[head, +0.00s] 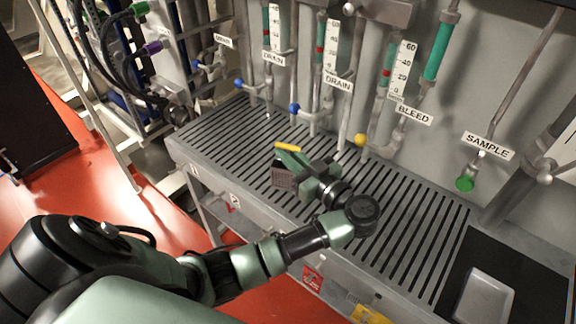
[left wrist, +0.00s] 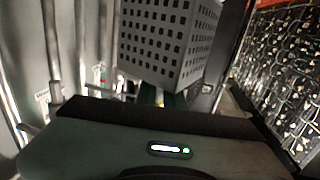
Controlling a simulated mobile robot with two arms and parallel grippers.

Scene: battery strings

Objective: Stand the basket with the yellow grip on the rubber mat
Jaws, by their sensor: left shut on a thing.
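The basket (head: 283,178) is a small grey perforated box with a yellow grip (head: 288,147). My left gripper (head: 294,160) is shut on it at the grip, over the slatted grating. The basket (left wrist: 165,42) also fills the top middle of the left wrist view, with square holes in its walls. Most of the grip is hidden by the gripper there. Whether the basket touches the grating I cannot tell. The black rubber mat (head: 545,268) lies at the far right end of the bench, well away from the basket. My right gripper is not in view.
A pale shallow tray (head: 485,297) lies on the left front part of the mat; the mat behind it is bare. The slatted grating (head: 405,215) between basket and mat is clear apart from my arm. Pipes with coloured valves and a green sample knob (head: 465,184) line the back.

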